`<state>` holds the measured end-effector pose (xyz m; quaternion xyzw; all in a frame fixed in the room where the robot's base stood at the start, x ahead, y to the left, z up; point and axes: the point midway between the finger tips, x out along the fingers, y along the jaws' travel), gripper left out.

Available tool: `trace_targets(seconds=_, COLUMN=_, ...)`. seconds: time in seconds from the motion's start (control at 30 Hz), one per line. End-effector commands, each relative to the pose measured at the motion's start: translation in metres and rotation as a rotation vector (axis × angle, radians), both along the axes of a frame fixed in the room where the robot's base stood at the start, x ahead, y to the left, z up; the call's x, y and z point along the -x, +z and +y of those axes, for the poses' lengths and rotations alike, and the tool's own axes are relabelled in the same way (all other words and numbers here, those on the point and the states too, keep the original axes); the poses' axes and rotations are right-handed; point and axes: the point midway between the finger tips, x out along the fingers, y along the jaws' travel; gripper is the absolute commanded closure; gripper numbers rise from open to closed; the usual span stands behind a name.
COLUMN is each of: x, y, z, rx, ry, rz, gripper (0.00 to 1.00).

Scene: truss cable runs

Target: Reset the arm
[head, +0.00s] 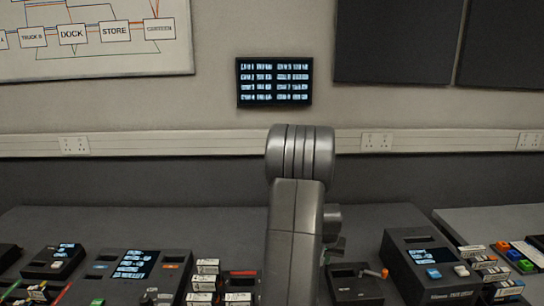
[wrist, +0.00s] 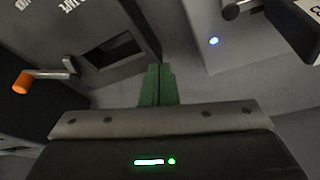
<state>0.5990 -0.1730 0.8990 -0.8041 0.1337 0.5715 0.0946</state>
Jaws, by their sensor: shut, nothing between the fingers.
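My gripper (wrist: 157,72) shows in the wrist view as two green fingers pressed together, with nothing between them. The fingers are over a grey surface between dark boxes and appear clear of them. In the head view my grey arm stands upright at the centre. The gripper itself cannot be made out there, as the arm covers most of that area.
A dark box with an orange-handled crank (head: 375,273) stands right of my arm; the crank handle (wrist: 22,82) also shows at left in the wrist view. A screened console (head: 408,245) stands further right. Another console (head: 172,263) and stacked labelled blocks (head: 206,283) stand left.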

Motion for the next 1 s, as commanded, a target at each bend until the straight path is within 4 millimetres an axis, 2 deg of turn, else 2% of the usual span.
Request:
trace_targets(seconds=0.1, x=0.003, y=0.016, z=0.001, rx=0.001, ry=-0.001, rz=-0.004, gripper=1.00)
trace_targets(seconds=0.3, x=0.009, y=0.031, z=0.003, rx=0.000, ry=-0.001, rz=-0.002, gripper=1.00)
trace_targets(seconds=0.77, x=0.010, y=0.035, z=0.004, rx=0.000, ry=-0.001, rz=-0.001, gripper=1.00)
trace_targets(seconds=1.0, x=0.018, y=0.042, z=0.011, rx=-0.008, ry=0.009, rz=-0.008, gripper=1.00)
